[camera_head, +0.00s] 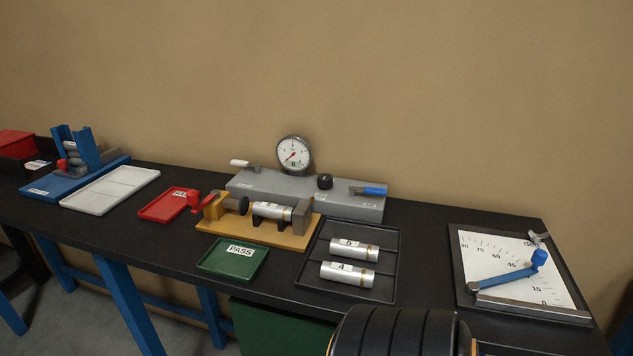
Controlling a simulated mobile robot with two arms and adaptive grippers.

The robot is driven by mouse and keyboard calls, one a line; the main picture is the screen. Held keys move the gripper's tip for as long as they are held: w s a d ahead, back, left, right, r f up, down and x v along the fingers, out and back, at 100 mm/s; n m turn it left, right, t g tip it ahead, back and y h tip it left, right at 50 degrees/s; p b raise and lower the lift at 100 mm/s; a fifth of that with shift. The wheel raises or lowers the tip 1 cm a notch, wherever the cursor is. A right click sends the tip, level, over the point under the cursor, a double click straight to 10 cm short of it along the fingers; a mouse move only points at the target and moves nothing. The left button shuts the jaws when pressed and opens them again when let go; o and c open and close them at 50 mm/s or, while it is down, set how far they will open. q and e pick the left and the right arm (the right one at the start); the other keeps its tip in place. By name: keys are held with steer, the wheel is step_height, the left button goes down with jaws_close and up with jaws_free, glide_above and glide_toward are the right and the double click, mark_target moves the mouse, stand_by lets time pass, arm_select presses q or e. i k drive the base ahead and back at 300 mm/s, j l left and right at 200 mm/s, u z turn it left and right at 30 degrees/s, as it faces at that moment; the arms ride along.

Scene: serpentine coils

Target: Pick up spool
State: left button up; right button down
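No thing is marked as the spool. The likely spools are silver cylinders. One labelled 5 (354,249) and one labelled 4 (348,274) lie on their sides in a black tray (389,289) right of centre. Another silver cylinder (272,211) lies in the clamp fixture on a yellow base (285,241). A few silver cylinders (76,153) also sit stacked in a blue rack (87,150) at the far left.
A grey gauge station (345,204) stands behind the fixture. A green PASS tray (232,260), a red tray (162,207) and a white tray (110,188) lie left of the black tray. An angle-scale board (500,252) is at right.

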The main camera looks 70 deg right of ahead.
mark_target(266, 210)
steer(key=z, duration=1.85)
